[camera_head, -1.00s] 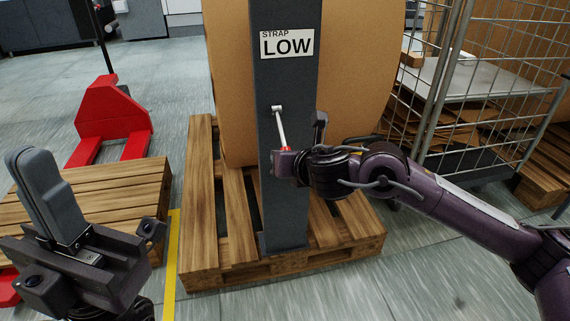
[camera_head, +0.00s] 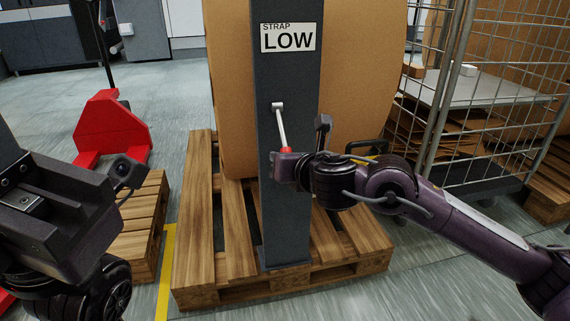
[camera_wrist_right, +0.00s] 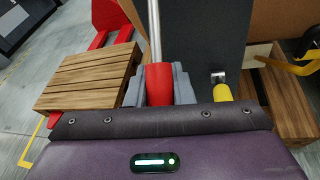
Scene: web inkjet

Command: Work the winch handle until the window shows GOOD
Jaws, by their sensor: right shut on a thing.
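The winch handle (camera_head: 281,122) is a silver crank arm hanging down, slightly tilted, from a pivot on the dark grey post (camera_head: 290,200). Its red grip (camera_wrist_right: 159,85) sits between the grey fingers in the right wrist view. My right gripper (camera_head: 287,153) is shut on this red grip, in front of the post. The window (camera_head: 291,37) near the post's top reads "STRAP LOW".
A large brown roll (camera_head: 360,70) stands behind the post on a wooden pallet (camera_head: 200,240). A red pallet truck (camera_head: 110,125) and another pallet (camera_head: 145,215) are at left. A wire cage trolley (camera_head: 490,130) is at right. A yellow line (camera_head: 166,270) marks the floor.

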